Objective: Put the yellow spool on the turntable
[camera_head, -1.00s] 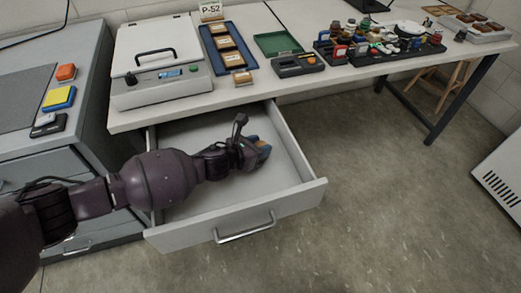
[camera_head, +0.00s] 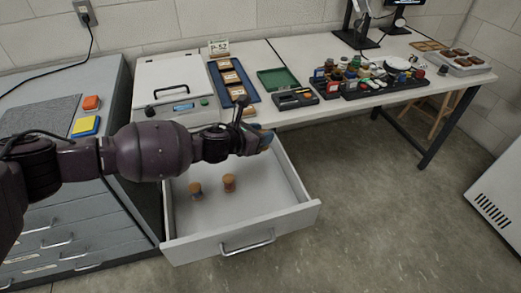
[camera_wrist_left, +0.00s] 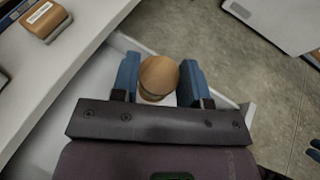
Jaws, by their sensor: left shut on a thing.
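My left gripper (camera_head: 262,141) is above the open drawer, near the table's front edge. In the left wrist view its two blue fingers are shut on a spool (camera_wrist_left: 159,76) with a round wooden end facing the camera. The spool's thread colour is mostly hidden. A white round disc (camera_head: 398,64), which looks like the turntable, is among small items on the right part of the table. At the right edge of the left wrist view, a dark part with blue pieces may be my right gripper (camera_wrist_left: 314,149); it is cut off.
The grey drawer (camera_head: 240,222) stands open and holds two brownish spools (camera_head: 195,190) (camera_head: 229,182). On the table are a white lidded device (camera_head: 170,85), a blue tray (camera_head: 250,90), a green tray (camera_head: 278,79) and a black rack (camera_head: 385,92) of small items.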

